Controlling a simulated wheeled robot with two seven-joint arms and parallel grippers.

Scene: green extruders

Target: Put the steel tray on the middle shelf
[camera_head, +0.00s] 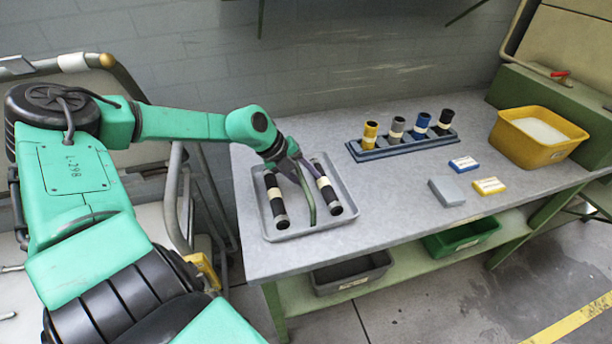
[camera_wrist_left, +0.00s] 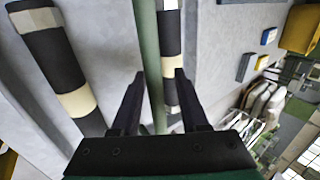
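The grey steel tray (camera_head: 272,233) lies on the left end of the worktop. It holds two black rolls with cream bands, one on the left (camera_head: 275,200) and one on the right (camera_head: 328,190). A thin green bar (camera_head: 309,203) runs between them; it also shows in the left wrist view (camera_wrist_left: 150,50). My left gripper (camera_head: 299,172) is over the far middle of the tray. In the wrist view its two fingers (camera_wrist_left: 158,95) are apart, with the green bar between them; contact cannot be told. A green shelf (camera_head: 405,268) runs below the worktop. My right gripper is not in view.
A blue rack (camera_head: 392,149) with several coloured cylinders stands at the back. A yellow bin (camera_head: 540,137) is at the right. Small blocks (camera_head: 447,191) lie mid-table. A dark bin (camera_head: 352,274) and a green bin (camera_head: 462,238) occupy the shelf. The worktop's front middle is clear.

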